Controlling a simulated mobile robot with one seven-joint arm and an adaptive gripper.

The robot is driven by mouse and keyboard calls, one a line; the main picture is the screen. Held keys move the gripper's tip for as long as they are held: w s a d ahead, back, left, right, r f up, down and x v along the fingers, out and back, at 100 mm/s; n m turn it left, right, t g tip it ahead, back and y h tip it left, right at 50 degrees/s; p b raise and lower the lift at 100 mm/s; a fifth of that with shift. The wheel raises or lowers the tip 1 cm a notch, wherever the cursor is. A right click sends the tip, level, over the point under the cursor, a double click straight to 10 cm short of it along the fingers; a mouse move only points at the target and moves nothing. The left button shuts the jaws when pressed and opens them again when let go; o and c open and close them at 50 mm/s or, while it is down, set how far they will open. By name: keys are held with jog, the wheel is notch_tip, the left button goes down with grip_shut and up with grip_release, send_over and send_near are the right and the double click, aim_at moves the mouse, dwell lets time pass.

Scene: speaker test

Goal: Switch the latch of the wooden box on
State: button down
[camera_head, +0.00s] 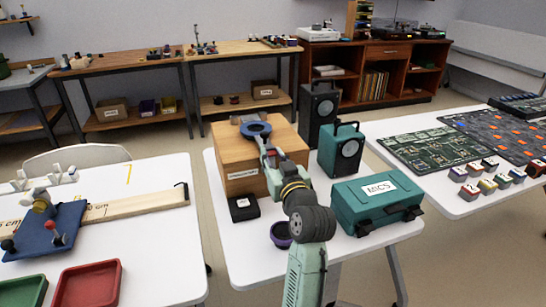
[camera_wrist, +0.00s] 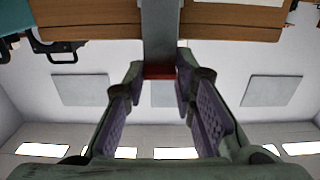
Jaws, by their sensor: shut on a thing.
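The wooden box (camera_head: 233,162) stands on the middle white table in the head view. Its wood also crosses the top of the wrist view (camera_wrist: 235,18). A grey bar with a red end (camera_wrist: 159,45), which looks like the latch, lies across the wood in the wrist view. My gripper (camera_wrist: 160,65) has one finger on each side of this bar and is shut on it. In the head view my gripper (camera_head: 266,153) is at the box's right front, and my arm hides that part of the box. The latch's position cannot be told there.
A blue ring (camera_head: 256,130) shows over the box top. A black box (camera_head: 243,208) and a dark purple bowl (camera_head: 281,235) are in front. A teal speaker (camera_head: 341,150) and a teal MICS case (camera_head: 376,203) stand at right. Side tables hold trays and boards.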

jog(key=shift+f, duration=0.1)
jog(key=shift+s+f+b, duration=0.15)
jog(key=shift+f+b, duration=0.15)
jog(key=shift+b, duration=0.95)
jog(key=shift+s+d+f+t+b, duration=0.15)
jog(key=shift+t+b, duration=0.35)
jog(key=shift+b, duration=0.6)
jog(key=shift+s, duration=0.1)
jog(key=shift+r, duration=0.3)
jog(key=c, duration=1.3)
grip_release()
jog(key=v, duration=1.2)
jog(key=shift+f, duration=0.25)
